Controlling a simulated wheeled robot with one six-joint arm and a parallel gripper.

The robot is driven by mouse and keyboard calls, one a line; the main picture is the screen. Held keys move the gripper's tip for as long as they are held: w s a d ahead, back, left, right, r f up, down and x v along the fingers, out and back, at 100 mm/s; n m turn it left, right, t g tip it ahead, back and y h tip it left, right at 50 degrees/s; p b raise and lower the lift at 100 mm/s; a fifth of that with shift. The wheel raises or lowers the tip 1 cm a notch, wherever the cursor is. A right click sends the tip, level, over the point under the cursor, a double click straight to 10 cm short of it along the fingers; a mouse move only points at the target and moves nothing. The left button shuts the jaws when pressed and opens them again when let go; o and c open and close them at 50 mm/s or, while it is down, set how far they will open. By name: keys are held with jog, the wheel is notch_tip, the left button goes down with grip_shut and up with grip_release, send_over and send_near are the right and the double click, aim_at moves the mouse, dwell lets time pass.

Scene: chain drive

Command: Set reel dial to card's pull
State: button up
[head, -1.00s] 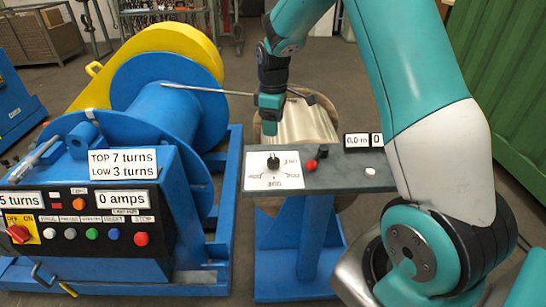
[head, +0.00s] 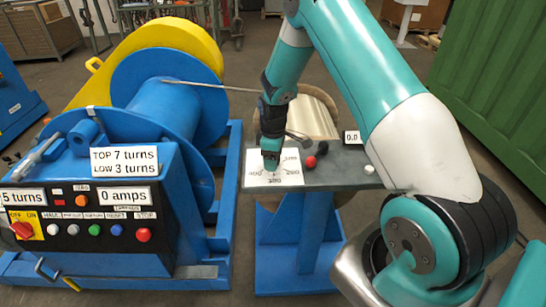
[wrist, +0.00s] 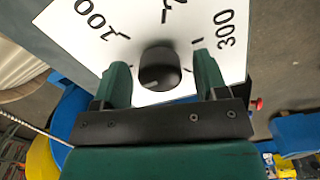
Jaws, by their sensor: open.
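The reel dial is a black round knob (wrist: 160,68) on a white scale plate (head: 287,178) with numbers around it; 100 and 300 are readable in the wrist view. My gripper (head: 271,158) is over the plate in the head view and hides the knob there. In the wrist view my gripper (wrist: 162,82) is open, with one green finger on each side of the knob and a visible gap on both sides. A pale mark shows on the knob's near edge. I cannot see a card with a pull value clearly.
A red button (head: 310,162), a black knob (head: 323,147) and a white button (head: 369,170) sit on the same grey panel (head: 335,175). A blue winch (head: 160,110) with a control box stands at left. A wooden reel (head: 310,115) stands behind the panel.

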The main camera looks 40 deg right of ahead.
jog(key=c, duration=0.9)
jog(key=shift+c, duration=0.2)
jog(key=shift+m, duration=0.4)
jog(key=m, duration=0.4)
jog(key=shift+m, duration=0.3)
jog(key=m, duration=0.4)
jog(key=shift+w+r+m+b, duration=0.1)
jog(key=shift+m+b, duration=0.2)
jog(key=m, duration=0.3)
jog(key=shift+m, duration=0.3)
jog(key=m, duration=0.3)
jog(key=shift+d+m, duration=0.1)
jog(key=shift+m, duration=0.2)
jog(key=m, duration=0.6)
jog(key=shift+m, duration=0.4)
